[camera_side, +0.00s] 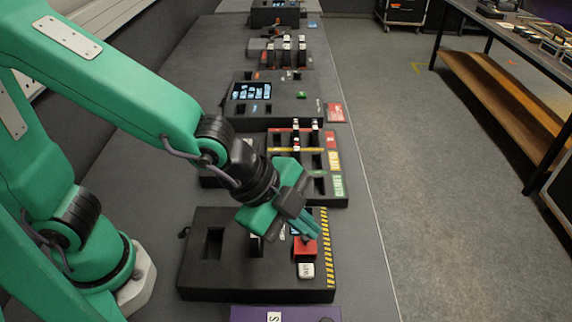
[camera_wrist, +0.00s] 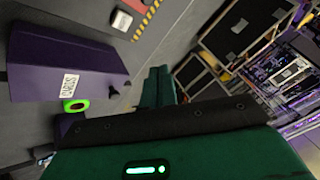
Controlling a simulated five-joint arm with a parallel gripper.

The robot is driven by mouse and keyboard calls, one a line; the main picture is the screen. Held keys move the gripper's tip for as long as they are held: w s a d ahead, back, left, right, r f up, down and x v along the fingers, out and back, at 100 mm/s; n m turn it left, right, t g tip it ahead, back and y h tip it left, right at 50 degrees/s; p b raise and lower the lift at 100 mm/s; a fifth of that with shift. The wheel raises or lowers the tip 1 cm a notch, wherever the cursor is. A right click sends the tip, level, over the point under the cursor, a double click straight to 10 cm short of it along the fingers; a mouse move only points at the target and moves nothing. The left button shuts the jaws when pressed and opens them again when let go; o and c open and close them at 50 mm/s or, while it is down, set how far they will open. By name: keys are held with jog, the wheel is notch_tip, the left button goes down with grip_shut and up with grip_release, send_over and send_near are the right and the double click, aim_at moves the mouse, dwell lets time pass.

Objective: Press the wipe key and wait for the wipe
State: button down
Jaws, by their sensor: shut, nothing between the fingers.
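A black box (camera_side: 215,281) with a yellow-and-black striped edge stands at the front of the grey table. It carries a red key (camera_side: 305,248) and, in front of that, a white key (camera_side: 306,270) with small dark lettering that I cannot read for sure. No key here reads clearly as the wipe key. The white key (camera_wrist: 121,20) also shows in the wrist view. My gripper (camera_side: 309,236) is shut and empty, its tips over or just behind the red key. I cannot tell if they touch it. In the wrist view its fingers (camera_wrist: 158,85) point upward.
A purple box (camera_wrist: 60,62) labelled CABLES, with a green ring (camera_wrist: 75,105), stands in front of the black box. Behind are a panel with colored labels (camera_side: 335,187) and a box with a lit screen (camera_side: 251,92).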

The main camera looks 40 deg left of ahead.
aim_at(302, 268)
jog(key=shift+f, duration=0.15)
jog(key=shift+f, duration=4.25)
jog(key=shift+a+f, duration=0.1)
jog(key=shift+f, duration=0.85)
jog(key=shift+r, duration=0.95)
dwell(0.4)
jog(key=shift+r, duration=2.55)
